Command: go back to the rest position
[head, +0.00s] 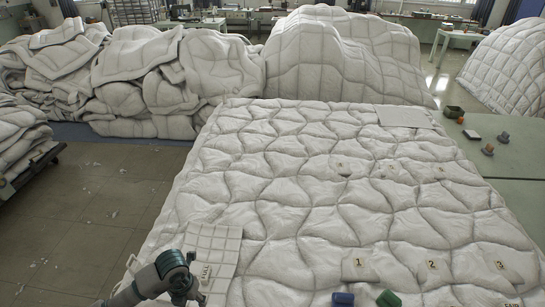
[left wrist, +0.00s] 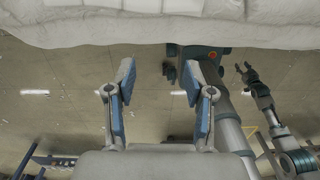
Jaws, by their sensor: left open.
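My left gripper (head: 188,295) is at the lower left of the head view, by the near left side of the quilted white duvet (head: 290,190). Its fingers are hard to make out there. In the left wrist view the two blue-padded fingers (left wrist: 163,80) stand wide apart with nothing between them. Tiled floor shows behind them, and white padding (left wrist: 150,30) crosses the top. Jointed arm parts and a small claw stand at the right of that view; I cannot tell whose claw it is. My right gripper is not seen in the head view.
A pale gridded board (head: 213,245) lies beside my left gripper. A blue block (head: 343,299) and a green block (head: 388,298) sit at the near edge, below numbered patches. Duvet heaps (head: 345,50) stand behind. Open floor (head: 85,210) lies to the left.

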